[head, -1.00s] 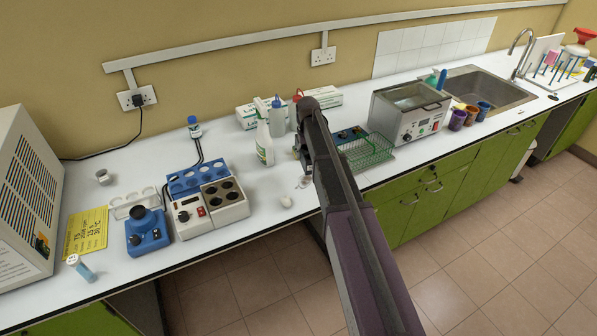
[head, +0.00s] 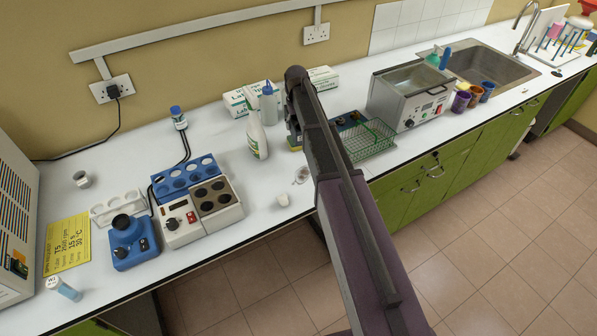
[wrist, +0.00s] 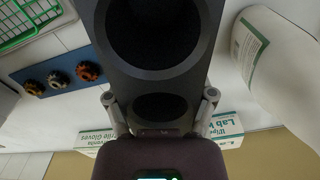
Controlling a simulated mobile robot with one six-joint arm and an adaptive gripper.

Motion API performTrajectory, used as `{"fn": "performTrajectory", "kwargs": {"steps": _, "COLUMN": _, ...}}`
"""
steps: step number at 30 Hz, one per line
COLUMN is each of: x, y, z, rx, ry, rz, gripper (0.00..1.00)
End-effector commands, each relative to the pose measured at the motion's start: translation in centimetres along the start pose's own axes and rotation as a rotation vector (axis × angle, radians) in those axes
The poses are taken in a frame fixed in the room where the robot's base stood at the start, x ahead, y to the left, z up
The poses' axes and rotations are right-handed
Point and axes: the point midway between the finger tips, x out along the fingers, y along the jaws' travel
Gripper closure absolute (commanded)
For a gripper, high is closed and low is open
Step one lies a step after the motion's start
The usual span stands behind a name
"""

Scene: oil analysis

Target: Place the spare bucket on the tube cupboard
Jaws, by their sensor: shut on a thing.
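In the wrist view, a dark grey block-shaped bucket with two round wells (wrist: 158,72) fills the middle. My gripper (wrist: 160,100) has one finger on each side of it and is shut on it. In the head view my arm reaches over the bench, and the wrist end (head: 296,120) hides most of the gripper and the bucket. I cannot tell the bucket's height above the bench. No thing is clearly recognisable as the tube cupboard; green cupboard fronts (head: 408,200) run under the bench.
White spray bottle (head: 257,138) and glove boxes (head: 240,101) stand close left of and behind the wrist. Green wire basket (head: 370,140) and water bath (head: 408,95) are to the right. Block heater (head: 202,213) and blue mixer (head: 133,242) stand left.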

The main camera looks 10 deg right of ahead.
Motion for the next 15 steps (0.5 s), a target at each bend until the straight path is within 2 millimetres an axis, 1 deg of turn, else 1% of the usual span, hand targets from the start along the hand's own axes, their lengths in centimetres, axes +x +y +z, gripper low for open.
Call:
{"fn": "performTrajectory", "kwargs": {"steps": 11, "x": -0.02, "y": -0.21, "z": 0.05, "rx": -0.003, "ry": 0.0, "rz": 0.0, "gripper": 0.9}}
{"fn": "performTrajectory", "kwargs": {"steps": 15, "x": -0.06, "y": -0.35, "z": 0.88, "rx": -0.016, "ry": 0.0, "rz": 0.0, "gripper": 0.9}}
